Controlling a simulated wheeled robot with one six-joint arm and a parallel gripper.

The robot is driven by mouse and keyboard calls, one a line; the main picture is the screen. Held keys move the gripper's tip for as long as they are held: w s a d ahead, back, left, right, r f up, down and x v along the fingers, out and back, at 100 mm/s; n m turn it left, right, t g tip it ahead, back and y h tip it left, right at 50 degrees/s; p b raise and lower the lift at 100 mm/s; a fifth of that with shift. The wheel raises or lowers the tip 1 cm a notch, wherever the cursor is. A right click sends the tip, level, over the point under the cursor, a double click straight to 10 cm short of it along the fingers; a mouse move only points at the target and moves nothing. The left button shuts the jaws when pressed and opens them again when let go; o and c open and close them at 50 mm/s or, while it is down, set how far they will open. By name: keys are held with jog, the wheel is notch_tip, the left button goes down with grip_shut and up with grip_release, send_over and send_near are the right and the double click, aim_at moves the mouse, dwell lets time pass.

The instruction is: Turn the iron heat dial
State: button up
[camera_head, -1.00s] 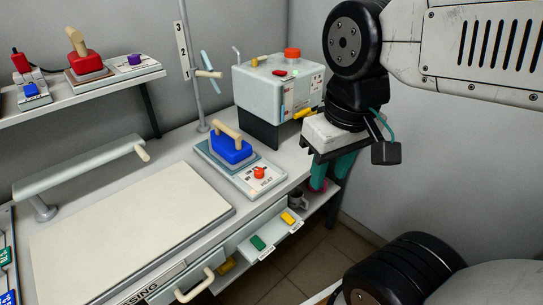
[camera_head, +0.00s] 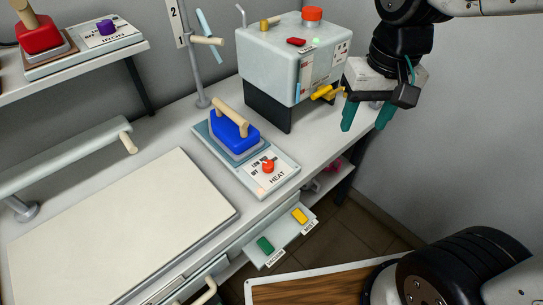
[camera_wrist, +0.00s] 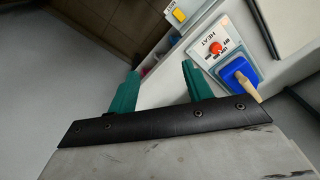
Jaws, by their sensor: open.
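The red heat dial (camera_head: 267,166) sits on a white panel marked HEAT, at the front end of the blue iron's base plate (camera_head: 281,183). The blue iron (camera_head: 234,136) with a tan handle rests on the same base behind the dial. In the wrist view the dial (camera_wrist: 215,47) and the blue iron (camera_wrist: 240,75) show at upper right, beyond the fingers. My gripper (camera_head: 366,118) has green fingers, open and empty. It hangs to the right of the boiler box, above and to the right of the dial, well apart from it.
A grey boiler box (camera_head: 265,62) with a yellow lever (camera_head: 323,91) stands close left of my gripper. A shelf holds a red iron (camera_head: 40,37) at upper left. The pressing board (camera_head: 120,230) lies left. A small panel with green and yellow switches (camera_head: 282,238) juts out in front.

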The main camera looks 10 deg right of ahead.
jog(key=w+a+f, duration=0.7)
jog(key=w+a, duration=0.1)
jog(key=m+g, duration=0.1)
send_over(268, 164)
notch_tip(268, 164, down, 7)
jog(key=shift+d+f, duration=0.1)
jog(key=shift+f, duration=0.05)
notch_tip(268, 164, down, 6)
jog(key=shift+f, duration=0.75)
jog(key=c, duration=1)
